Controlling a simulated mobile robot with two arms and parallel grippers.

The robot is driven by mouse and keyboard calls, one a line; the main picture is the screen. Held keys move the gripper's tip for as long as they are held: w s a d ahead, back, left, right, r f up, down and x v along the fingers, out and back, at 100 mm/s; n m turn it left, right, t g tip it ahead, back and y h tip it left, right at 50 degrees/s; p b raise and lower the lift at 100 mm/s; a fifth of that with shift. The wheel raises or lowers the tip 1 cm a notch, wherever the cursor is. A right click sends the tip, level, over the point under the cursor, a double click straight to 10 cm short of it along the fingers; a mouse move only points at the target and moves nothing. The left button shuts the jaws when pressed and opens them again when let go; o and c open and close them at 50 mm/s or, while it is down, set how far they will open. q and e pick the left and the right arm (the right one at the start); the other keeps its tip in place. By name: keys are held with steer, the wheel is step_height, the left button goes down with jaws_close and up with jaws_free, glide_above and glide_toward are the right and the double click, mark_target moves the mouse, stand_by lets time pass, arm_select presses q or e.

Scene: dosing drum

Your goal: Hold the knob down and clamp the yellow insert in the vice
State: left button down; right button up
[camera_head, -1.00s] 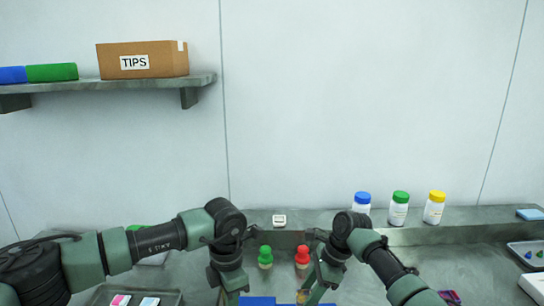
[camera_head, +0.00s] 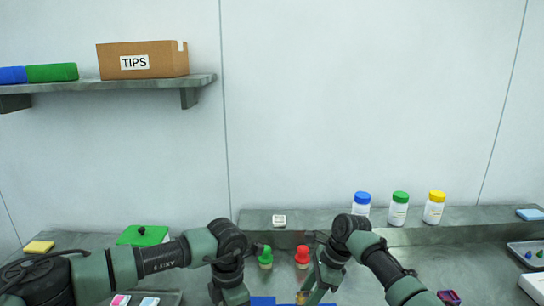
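A blue block-like part (camera_head: 262,300), possibly the vice, shows only its top at the bottom edge. A small yellowish piece (camera_head: 301,297) is by my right gripper; I cannot tell whether it is the insert or is held. A green-topped peg (camera_head: 265,254) and a red-topped peg (camera_head: 302,256) stand behind the blue part; I cannot tell whether either is the knob. My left gripper (camera_head: 233,300) is left of the blue part, its fingers out of frame. My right gripper (camera_head: 311,295) points down at the blue part's right end, its fingertips cut off or unclear.
A green box (camera_head: 144,235) with a black knob on its lid and a flat yellow block (camera_head: 39,246) lie at the left. Bottles with blue (camera_head: 361,204), green (camera_head: 399,208) and yellow caps (camera_head: 434,207) stand on the back ledge. A tray (camera_head: 527,253) is at the far right.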

arm_select(q)
steer(key=shift+s+f, duration=0.15)
arm_select(e)
steer(key=shift+f, duration=2.1)
steer(key=shift+f, duration=0.2)
steer(key=shift+f, duration=0.7)
steer(key=o, duration=1.9)
steer(key=shift+r, duration=0.1)
steer(key=shift+r, duration=4.4)
